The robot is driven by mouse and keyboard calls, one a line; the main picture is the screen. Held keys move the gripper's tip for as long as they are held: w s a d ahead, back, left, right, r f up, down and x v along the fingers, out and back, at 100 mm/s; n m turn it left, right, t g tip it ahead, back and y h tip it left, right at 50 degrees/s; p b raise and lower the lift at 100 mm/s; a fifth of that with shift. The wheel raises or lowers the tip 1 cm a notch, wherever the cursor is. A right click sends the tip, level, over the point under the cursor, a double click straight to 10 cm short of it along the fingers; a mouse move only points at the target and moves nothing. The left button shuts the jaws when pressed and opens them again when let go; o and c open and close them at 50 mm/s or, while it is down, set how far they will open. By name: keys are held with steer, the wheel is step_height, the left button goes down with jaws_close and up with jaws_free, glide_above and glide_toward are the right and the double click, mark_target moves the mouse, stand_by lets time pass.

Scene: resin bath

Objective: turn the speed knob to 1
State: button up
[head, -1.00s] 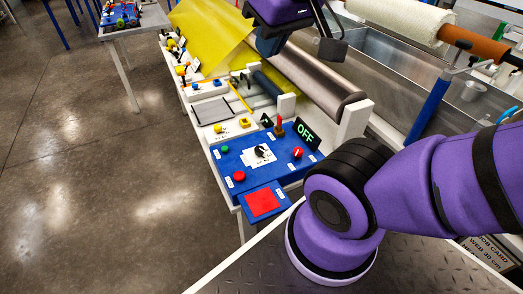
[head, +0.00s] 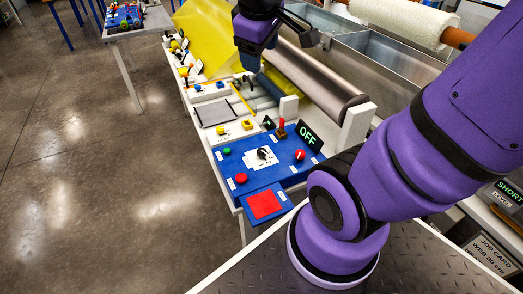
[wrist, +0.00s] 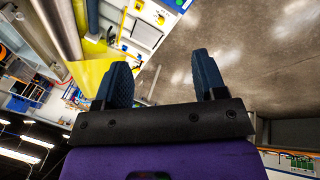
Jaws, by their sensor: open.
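The blue control panel (head: 240,163) stands at the near end of the bench in the head view. A black knob (head: 262,153) with a pointer sits on a white dial plate in its middle. It looks like the speed knob, but the labels are too small to read, so its setting is unclear. A red knob (head: 299,155) sits to its right. In the head view my gripper is beyond the panel, above the bench, with its fingers mostly hidden. In the wrist view my gripper (wrist: 162,76) is open and empty, its two dark fingers wide apart.
A red lever (head: 282,128) and a lit OFF sign (head: 308,137) stand behind. A red pad (head: 264,205) lies in front. A metal roller (head: 315,75) and yellow sheet (head: 208,38) lie beyond. Floor at left is clear.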

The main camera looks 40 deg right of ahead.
steer(key=w+d+f+n+g, duration=0.2)
steer(key=w+d+f+n, duration=0.3)
steer(key=w+f, duration=0.15)
steer(key=n+g+y, duration=0.1)
steer(key=n+y, duration=0.2)
steer(key=n, duration=0.9)
glide_above(261, 151)
step_height(261, 151, down, 27)
steer(key=shift+d+f, duration=0.15)
steer(key=shift+f, duration=4.95)
steer(key=shift+c, duration=0.5)
steer(key=c, duration=0.8)
steer(key=shift+m, duration=0.3)
steer(key=shift+c, duration=0.2)
